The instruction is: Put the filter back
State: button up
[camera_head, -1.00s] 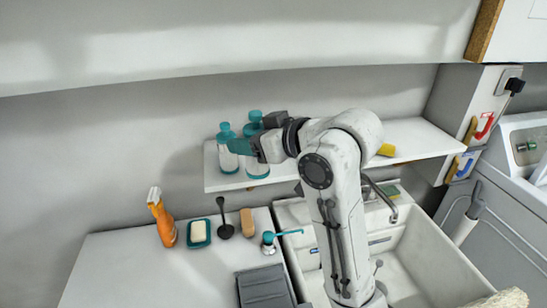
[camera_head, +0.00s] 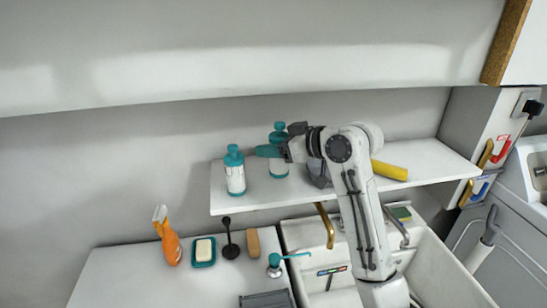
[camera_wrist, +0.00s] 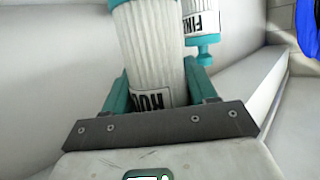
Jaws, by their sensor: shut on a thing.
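The filter (camera_head: 279,165) is a white ribbed cylinder with teal caps and a printed label, upright at the shelf in the head view. My gripper (camera_head: 268,151) reaches it from the right, with teal fingers shut on its body. A second, similar filter (camera_head: 235,176) stands upright to the left, apart from the held one.
The white wall shelf (camera_head: 433,163) carries a yellow cylinder (camera_head: 390,171) to the right of my arm. Below are a sink (camera_head: 440,270), an orange spray bottle (camera_head: 168,240), a soap dish (camera_head: 203,252) and brushes. The shelf's left end is narrow.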

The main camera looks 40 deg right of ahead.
jog(key=shift+w+d+f+p, duration=0.2)
jog(key=shift+w+f+p, duration=0.05)
jog(key=shift+f, duration=0.65)
jog(key=shift+w+d+f+p, duration=0.25)
jog(key=shift+f, duration=0.65)
jog(key=shift+w+d+f+p, duration=0.2)
jog(key=shift+w+f+p, duration=0.05)
jog(key=shift+f, duration=0.65)
jog(key=shift+f, duration=0.15)
jog(key=o, duration=1.2)
jog(key=shift+o, duration=0.2)
jog(key=b+v, duration=0.2)
jog(key=v, duration=1)
jog(key=shift+r, duration=0.2)
